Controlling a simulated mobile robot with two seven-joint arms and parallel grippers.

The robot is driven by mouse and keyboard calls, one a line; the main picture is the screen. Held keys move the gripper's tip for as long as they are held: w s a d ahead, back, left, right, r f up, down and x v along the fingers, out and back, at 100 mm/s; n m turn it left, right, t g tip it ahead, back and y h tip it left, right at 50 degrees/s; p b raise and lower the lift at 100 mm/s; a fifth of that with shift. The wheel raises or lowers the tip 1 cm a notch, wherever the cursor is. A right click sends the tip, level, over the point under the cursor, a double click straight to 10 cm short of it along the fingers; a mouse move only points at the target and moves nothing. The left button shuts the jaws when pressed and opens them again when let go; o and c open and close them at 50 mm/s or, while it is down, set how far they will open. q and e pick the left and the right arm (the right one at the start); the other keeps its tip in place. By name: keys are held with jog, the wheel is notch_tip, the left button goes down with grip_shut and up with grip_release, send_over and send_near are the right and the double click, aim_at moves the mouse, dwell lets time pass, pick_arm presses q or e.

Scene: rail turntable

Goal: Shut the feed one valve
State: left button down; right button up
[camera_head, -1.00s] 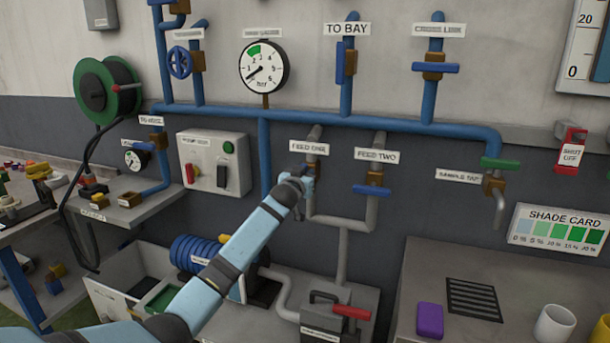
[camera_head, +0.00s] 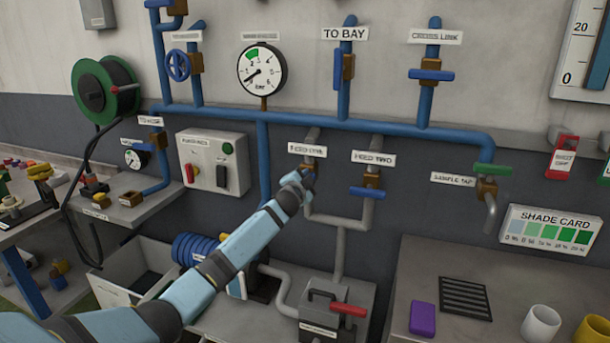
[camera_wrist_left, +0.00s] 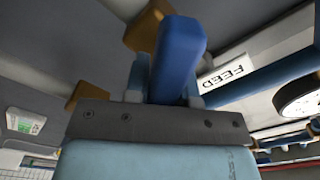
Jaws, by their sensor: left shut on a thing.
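The feed one valve has a brass body (camera_head: 315,163) on a grey vertical pipe below the FEED ONE label (camera_head: 305,149) in the head view. My left gripper (camera_head: 304,178) is at this valve and hides its handle there. In the left wrist view, a blue handle (camera_wrist_left: 181,50) stands between the fingers of my left gripper (camera_wrist_left: 165,82), which is shut on it. A brass body (camera_wrist_left: 150,25) shows just behind the handle. How the handle lies against its pipe is hard to tell. My right gripper is not in view.
The feed two valve, with a blue handle (camera_head: 368,193) across its pipe, is close on the right. A pressure gauge (camera_head: 262,69) hangs above left. A pump with a red handle (camera_head: 348,310) stands below. A grey bench (camera_head: 420,265) is at the lower right.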

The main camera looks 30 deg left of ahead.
pick_arm(q)
jog(key=shift+d+f+m+p, duration=0.15)
jog(key=shift+m+p, duration=0.35)
jog(key=shift+m, duration=1.25)
jog(key=shift+a+f+m+p, duration=0.15)
jog(key=shift+m+p, duration=0.3)
jog(key=shift+m, duration=1.3)
jog(key=shift+d, duration=0.1)
jog(key=c, duration=1)
grip_release()
jog(key=shift+o, duration=0.2)
